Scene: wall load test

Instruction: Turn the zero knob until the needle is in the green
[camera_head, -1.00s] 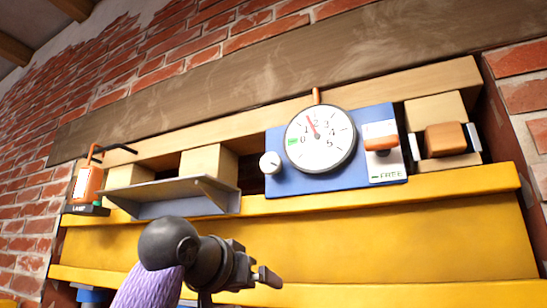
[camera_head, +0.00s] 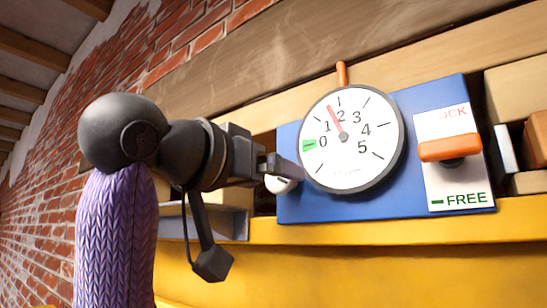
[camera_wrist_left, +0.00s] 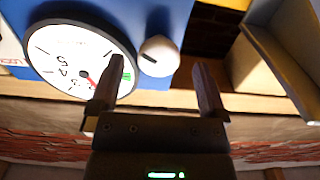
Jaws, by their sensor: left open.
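The round white dial (camera_head: 350,165) is on a blue panel (camera_head: 300,208). Its red needle (camera_head: 335,119) points between 1 and 2, away from the green mark (camera_head: 308,145) beside 0. The white zero knob (camera_head: 281,186) is at the dial's lower left, partly hidden by my left gripper (camera_head: 287,170). In the left wrist view the knob (camera_wrist_left: 159,56) has a dark mark and lies just beyond and between the open fingertips of my left gripper (camera_wrist_left: 156,85). No grip on it shows. My right gripper is not in view.
A yellow beam (camera_head: 380,260) runs below the panel. A grey shelf (camera_head: 228,222) is left of the knob, partly behind my arm.

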